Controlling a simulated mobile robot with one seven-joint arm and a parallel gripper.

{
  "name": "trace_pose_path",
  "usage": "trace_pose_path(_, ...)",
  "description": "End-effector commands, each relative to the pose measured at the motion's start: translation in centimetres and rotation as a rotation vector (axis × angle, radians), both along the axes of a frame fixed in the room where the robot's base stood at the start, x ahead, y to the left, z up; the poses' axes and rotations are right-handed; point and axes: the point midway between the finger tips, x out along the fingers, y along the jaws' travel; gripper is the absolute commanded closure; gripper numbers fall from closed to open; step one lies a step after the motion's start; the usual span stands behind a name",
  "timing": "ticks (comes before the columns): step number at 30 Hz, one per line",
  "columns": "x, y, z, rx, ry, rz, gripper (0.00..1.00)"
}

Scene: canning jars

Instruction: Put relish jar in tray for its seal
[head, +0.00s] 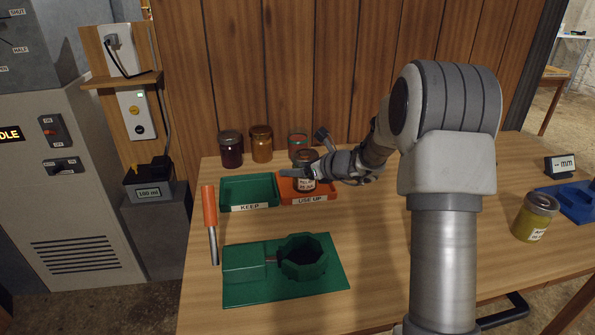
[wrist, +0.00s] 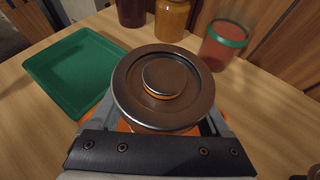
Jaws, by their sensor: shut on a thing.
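My gripper (head: 305,170) is shut on a jar (head: 304,184) with a pale label, whose print is too small to read surely. The jar is upright at the orange tray (head: 327,186) marked USE UP. I cannot tell whether its base touches the tray floor. In the wrist view its metal lid (wrist: 130,92) fills the middle and has a raised round button at its centre. Orange tray edges show only beside and below the lid there. The green tray (head: 249,190) marked KEEP is just to the left, empty.
Behind the trays stand a dark red jar (head: 231,150), an amber jar (head: 261,145) and a green-lidded jar (head: 297,138). In front are a green clamp-like fixture (head: 245,263) and an orange-handled tool (head: 209,207). A yellow jar (head: 534,219) stands right, near a blue stand (head: 575,203).

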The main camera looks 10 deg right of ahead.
Motion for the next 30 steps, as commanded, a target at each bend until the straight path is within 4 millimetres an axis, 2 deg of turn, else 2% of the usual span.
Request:
trace_pose_path(9, 0.1, 0.0, -0.1, 0.001, -0.004, 0.001, 1.00)
trace_pose_path(10, 0.0, 0.0, -0.1, 0.000, -0.001, 0.000, 0.16)
trace_pose_path(12, 0.0, 0.0, -0.1, 0.000, -0.001, 0.000, 0.03)
trace_pose_path(13, 0.0, 0.0, -0.1, 0.000, -0.001, 0.000, 0.00)
trace_pose_path(23, 0.0, 0.0, 0.5, 0.000, -0.001, 0.000, 0.00)
trace_pose_path(30, -3.4, -2.4, 2.6, -0.001, -0.003, -0.002, 0.00)
